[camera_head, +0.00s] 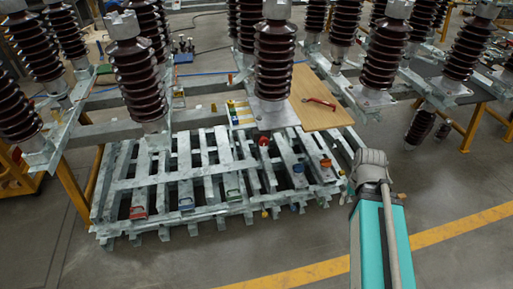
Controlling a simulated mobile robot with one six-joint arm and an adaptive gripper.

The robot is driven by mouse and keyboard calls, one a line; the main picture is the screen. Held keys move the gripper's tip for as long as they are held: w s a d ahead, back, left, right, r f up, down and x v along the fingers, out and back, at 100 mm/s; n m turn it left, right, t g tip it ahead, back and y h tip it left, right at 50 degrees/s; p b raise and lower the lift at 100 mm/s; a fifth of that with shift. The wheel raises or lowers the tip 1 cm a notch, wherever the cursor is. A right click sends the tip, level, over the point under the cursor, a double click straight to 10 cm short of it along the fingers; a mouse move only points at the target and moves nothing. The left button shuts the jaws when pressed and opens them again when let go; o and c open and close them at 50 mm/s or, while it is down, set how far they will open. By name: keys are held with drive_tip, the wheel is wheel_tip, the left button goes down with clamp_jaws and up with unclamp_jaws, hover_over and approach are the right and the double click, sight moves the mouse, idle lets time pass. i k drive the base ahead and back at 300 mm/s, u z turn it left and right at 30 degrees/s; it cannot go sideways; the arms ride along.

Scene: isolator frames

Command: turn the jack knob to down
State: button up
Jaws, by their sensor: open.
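I cannot pick out the jack knob with certainty. Several small coloured parts sit on and around the stacked grey metal frames (190,160). They include a red part (264,141) near the upper middle, an orange part (326,163) at the right, and a blue part (298,168) between bars. Along the front edge are a red part (138,212), a blue part (186,204) and a green part (233,195). All are too small to read as up or down. A teal link with a grey joint, seemingly my arm, rises at lower right. No gripper fingers can be made out.
Tall brown ribbed insulators (275,58) stand on grey beams around the stack. A wooden board (318,100) carries a red-handled tool (319,102). Yellow trestle legs (75,190) stand at left. The floor in front, with a yellow line (290,275), is clear.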

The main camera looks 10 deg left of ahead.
sight(264, 141)
drive_tip(key=k, duration=1.25)
drive_tip(key=u, duration=1.3)
drive_tip(key=i, duration=1)
drive_tip(key=u, duration=0.05)
